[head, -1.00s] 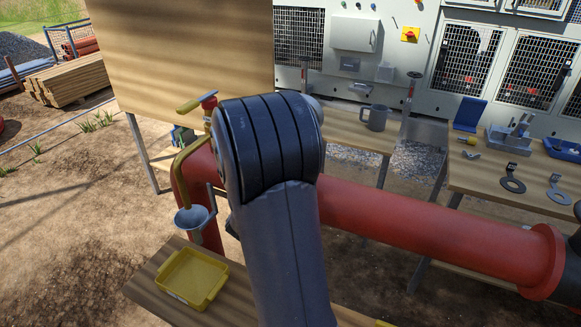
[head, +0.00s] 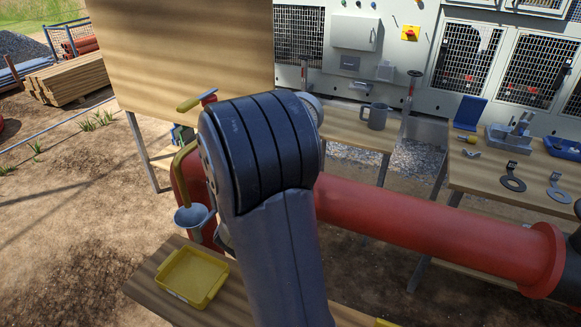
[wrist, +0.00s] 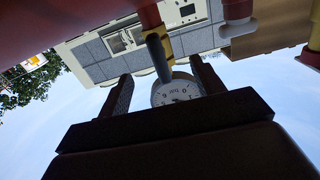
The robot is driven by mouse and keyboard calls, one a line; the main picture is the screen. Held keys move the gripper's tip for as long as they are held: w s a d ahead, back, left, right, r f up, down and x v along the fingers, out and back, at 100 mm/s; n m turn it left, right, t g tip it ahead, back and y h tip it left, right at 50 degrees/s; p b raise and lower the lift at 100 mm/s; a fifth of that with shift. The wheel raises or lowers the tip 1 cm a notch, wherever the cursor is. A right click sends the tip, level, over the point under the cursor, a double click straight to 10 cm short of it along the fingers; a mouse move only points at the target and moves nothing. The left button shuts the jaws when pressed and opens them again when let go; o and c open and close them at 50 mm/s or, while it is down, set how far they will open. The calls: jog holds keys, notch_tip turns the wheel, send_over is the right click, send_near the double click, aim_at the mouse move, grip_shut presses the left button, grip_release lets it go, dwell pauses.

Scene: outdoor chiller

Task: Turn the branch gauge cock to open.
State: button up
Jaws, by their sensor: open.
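In the wrist view my gripper (wrist: 161,67) is open, with one dark finger on each side. A round white gauge (wrist: 177,91) shows between the fingers, its dial numbers upside down. A grey bar, seemingly the cock's lever (wrist: 158,54), stands between the fingertips in front of a yellow fitting (wrist: 163,71). I cannot tell whether the fingers touch it. In the head view my arm hides the gripper and the gauge.
A thick red pipe (head: 430,222) runs right behind my arm. A grey funnel (head: 190,217) hangs under the bent pipe. A yellow tray (head: 218,287) sits on the near bench. A grey mug (head: 376,117) and tools stand on tables behind.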

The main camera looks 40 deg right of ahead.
jog(key=shift+v, duration=1.6)
jog(key=b+v, duration=0.2)
jog(key=v, duration=0.8)
jog(key=shift+a, duration=0.35)
jog(key=shift+s+d, duration=0.1)
jog(key=p+x, duration=0.2)
jog(key=x, duration=0.8)
jog(key=shift+d, duration=0.3)
jog(key=shift+a, duration=0.15)
